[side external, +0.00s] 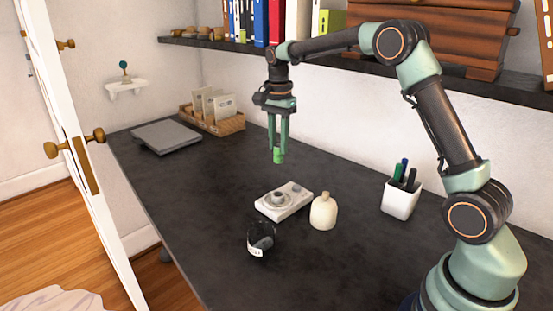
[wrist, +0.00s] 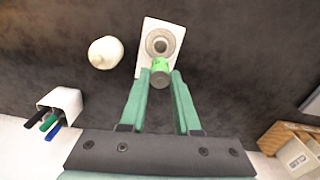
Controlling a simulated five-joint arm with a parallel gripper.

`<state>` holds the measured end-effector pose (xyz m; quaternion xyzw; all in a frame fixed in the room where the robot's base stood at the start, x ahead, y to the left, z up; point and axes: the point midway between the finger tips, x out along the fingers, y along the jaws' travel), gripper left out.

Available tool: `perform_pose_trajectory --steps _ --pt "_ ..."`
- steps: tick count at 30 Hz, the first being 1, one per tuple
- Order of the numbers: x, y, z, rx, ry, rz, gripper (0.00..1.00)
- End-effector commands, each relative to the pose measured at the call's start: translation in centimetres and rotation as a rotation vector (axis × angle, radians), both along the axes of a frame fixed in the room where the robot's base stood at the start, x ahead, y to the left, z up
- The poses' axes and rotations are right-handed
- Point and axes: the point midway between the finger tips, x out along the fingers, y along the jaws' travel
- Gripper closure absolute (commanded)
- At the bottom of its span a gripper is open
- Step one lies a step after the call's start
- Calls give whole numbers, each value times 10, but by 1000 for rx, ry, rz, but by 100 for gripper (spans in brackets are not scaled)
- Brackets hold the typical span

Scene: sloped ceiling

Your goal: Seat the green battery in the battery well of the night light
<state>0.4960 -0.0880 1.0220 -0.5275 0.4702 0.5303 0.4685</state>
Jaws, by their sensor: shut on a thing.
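The green battery (side external: 278,156) hangs upright between the fingertips of my gripper (side external: 279,149), which is shut on it, well above the desk. In the wrist view the battery (wrist: 160,66) shows its green side and grey end between the fingers (wrist: 161,77). A flat white unit (side external: 291,207), seemingly the night light, lies on the desk below. It has a round grey ringed fitting (wrist: 159,42) on top, apparently the well. In the wrist view the battery overlaps the near part of the unit (wrist: 149,28). The battery is apart from it.
A cream rounded bottle-like thing (side external: 323,212) stands right of the unit, with a dark labelled cup (side external: 261,239) in front. A white pen pot (side external: 401,199) is farther right. A grey flat case (side external: 166,137) and a card tray (side external: 212,122) lie back left. A shelf (side external: 350,62) runs above.

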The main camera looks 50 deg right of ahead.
Motion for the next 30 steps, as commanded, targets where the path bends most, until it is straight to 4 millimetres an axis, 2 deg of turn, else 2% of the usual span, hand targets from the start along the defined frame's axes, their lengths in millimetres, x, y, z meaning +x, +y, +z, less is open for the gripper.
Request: perform_pose_trajectory --steps 3,9,17,24,30 --pt "-1 1 -31 1 6 0 100" --pt "-1 1 -72 1 3 0 100" --pt "0 0 -93 0 1 0 100" --pt "0 0 -126 1 2 0 100" --pt "0 0 -129 0 -2 0 100"
